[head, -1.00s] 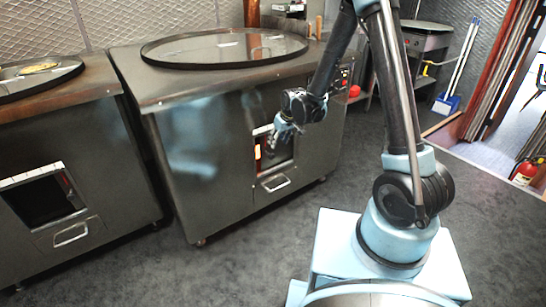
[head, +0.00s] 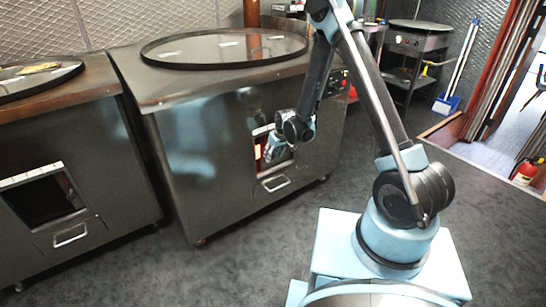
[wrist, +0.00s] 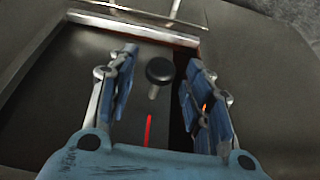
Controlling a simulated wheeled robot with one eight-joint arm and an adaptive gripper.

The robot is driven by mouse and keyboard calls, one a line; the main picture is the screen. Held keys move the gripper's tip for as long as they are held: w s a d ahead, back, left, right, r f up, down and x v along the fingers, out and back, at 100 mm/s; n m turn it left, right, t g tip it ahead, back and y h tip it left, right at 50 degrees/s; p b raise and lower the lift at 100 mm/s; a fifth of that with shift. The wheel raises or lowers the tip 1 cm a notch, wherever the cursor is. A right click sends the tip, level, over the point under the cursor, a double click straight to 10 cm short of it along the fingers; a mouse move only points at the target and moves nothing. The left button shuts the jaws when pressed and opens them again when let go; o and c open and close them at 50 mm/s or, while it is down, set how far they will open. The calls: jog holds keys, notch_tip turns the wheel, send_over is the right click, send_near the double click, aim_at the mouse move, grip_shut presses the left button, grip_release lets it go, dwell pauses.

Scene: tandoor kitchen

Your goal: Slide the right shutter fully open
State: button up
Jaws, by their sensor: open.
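The right shutter shows in the wrist view as a grey sliding panel (wrist: 140,65) with a black round knob (wrist: 160,70) on a short stem. A dark gap with an orange glow (wrist: 203,107) lies along the panel's right side there, so the shutter is partly open. My gripper (wrist: 161,58) is open, with one blue finger on each side of the knob; I see no finger touching it. In the head view my gripper (head: 272,154) is in front of the right oven's window and hides most of the shutter.
The right tandoor oven (head: 200,150) has a pull handle (head: 276,184) below its window. A left oven (head: 75,140) with its own window stands beside it. Grey floor is clear in front. A blue dustpan (head: 446,104) and fire extinguisher (head: 525,172) are at the right.

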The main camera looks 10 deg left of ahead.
jog(key=shift+w+a+f, duration=0.1)
jog(key=shift+a+f, duration=0.05)
jog(key=shift+f, duration=0.35)
grip_shut()
jog(key=shift+a, duration=0.1)
